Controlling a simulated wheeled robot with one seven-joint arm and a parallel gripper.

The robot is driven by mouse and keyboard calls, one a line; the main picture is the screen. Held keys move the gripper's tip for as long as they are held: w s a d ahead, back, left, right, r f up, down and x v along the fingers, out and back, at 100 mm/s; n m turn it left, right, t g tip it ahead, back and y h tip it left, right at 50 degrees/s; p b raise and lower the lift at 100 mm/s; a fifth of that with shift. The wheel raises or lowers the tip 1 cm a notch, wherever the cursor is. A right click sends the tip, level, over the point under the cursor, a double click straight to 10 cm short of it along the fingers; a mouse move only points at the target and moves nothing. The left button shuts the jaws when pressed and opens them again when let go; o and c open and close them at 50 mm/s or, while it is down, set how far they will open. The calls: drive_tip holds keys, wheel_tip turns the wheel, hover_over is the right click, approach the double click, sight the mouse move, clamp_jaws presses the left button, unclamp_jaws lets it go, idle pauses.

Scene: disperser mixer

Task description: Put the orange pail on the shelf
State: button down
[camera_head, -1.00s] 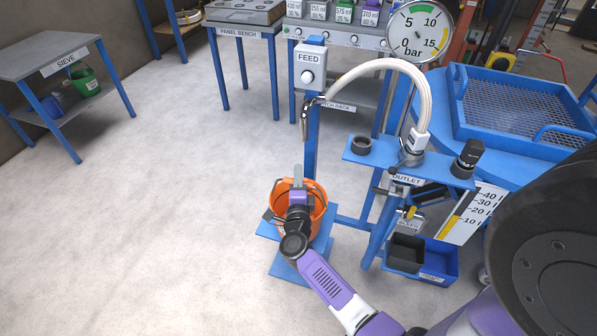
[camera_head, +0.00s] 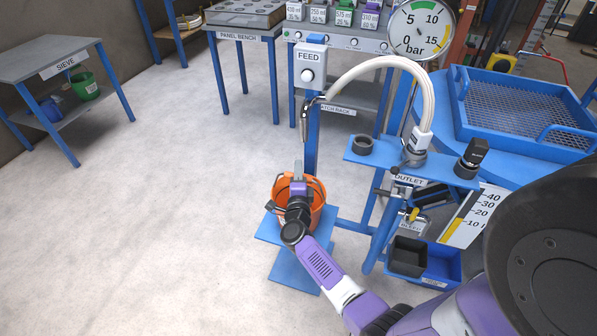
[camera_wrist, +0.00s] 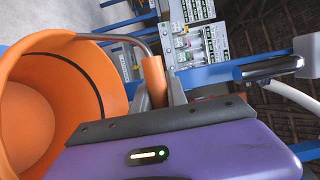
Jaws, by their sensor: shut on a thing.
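The orange pail (camera_head: 318,198) is at the small blue stand (camera_head: 270,229) below the curved metal spout. My arm partly covers the pail, and I cannot tell whether its base touches the stand. My gripper (camera_head: 298,174) is at the pail's mouth, shut on the pail's handle. In the wrist view, the pail (camera_wrist: 95,65) opens at the left, and the orange handle grip (camera_wrist: 154,80) is between the fingers. At the far left, a table labelled SIEVE (camera_head: 45,60) has a lower shelf (camera_head: 72,107) holding a green pail (camera_head: 85,86) and a blue container (camera_head: 49,110).
A hose (camera_head: 370,65) and the OUTLET stand (camera_head: 430,177) are to the right. The grey floor (camera_head: 170,200) between the pail and the SIEVE table is clear.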

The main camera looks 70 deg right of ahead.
drive_tip(key=shift+f, duration=0.1)
drive_tip(key=c, duration=1.3)
unclamp_jaws()
